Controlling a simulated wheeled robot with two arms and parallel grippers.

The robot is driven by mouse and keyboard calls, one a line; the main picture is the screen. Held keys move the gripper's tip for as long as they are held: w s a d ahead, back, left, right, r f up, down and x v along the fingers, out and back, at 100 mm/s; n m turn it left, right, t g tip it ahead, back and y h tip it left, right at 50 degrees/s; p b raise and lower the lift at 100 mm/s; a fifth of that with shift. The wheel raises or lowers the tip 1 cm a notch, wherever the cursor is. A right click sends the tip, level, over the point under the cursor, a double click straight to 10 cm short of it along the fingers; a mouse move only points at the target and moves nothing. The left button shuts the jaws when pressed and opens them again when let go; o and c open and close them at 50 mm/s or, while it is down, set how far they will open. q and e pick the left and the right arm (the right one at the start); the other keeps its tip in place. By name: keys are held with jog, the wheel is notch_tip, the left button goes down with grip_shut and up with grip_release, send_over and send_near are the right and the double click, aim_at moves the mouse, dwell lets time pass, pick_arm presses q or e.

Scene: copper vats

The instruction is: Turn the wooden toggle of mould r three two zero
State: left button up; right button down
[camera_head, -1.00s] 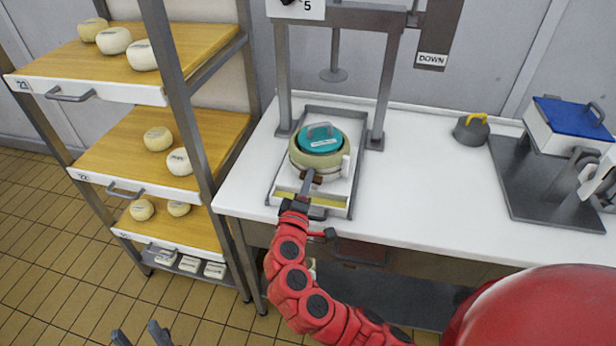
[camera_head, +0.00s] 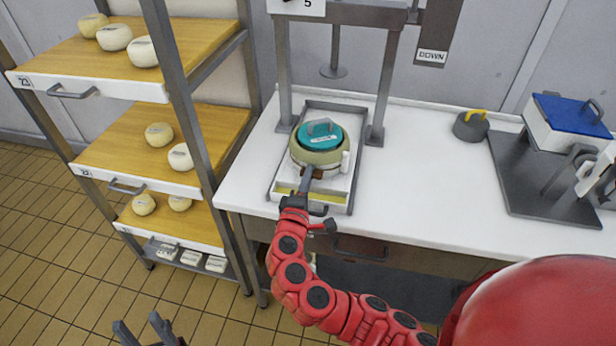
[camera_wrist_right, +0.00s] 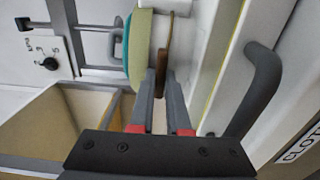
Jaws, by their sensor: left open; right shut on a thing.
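The mould (camera_head: 318,158) is a round pale-green drum with a teal lid (camera_head: 321,136) that has a grey handle and a small label, too small to read. It sits in a shallow tray (camera_head: 337,199) under the press frame. Its brown wooden toggle (camera_head: 318,174) is on the near side, partly hidden by my fingers. My right gripper (camera_head: 308,174) is shut on the toggle. The wrist view shows the toggle (camera_wrist_right: 164,62) between its fingertips (camera_wrist_right: 161,82), with the mould (camera_wrist_right: 140,48) behind. My left gripper (camera_head: 139,327) is open and empty at the bottom left, low over the floor.
A press frame (camera_head: 382,90) stands over the tray, its plate (camera_head: 333,71) raised above the mould. A shelf rack (camera_head: 150,147) with cheeses stands at left. A grey weight (camera_head: 471,126) with a yellow handle and a blue-lidded box (camera_head: 570,120) are at right. The counter (camera_head: 430,170) between is clear.

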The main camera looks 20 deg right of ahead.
jog(key=c, duration=0.9)
grip_release()
jog(key=b+v, duration=0.2)
jog(key=v, duration=1.5)
jog(key=shift+s+a, duration=0.2)
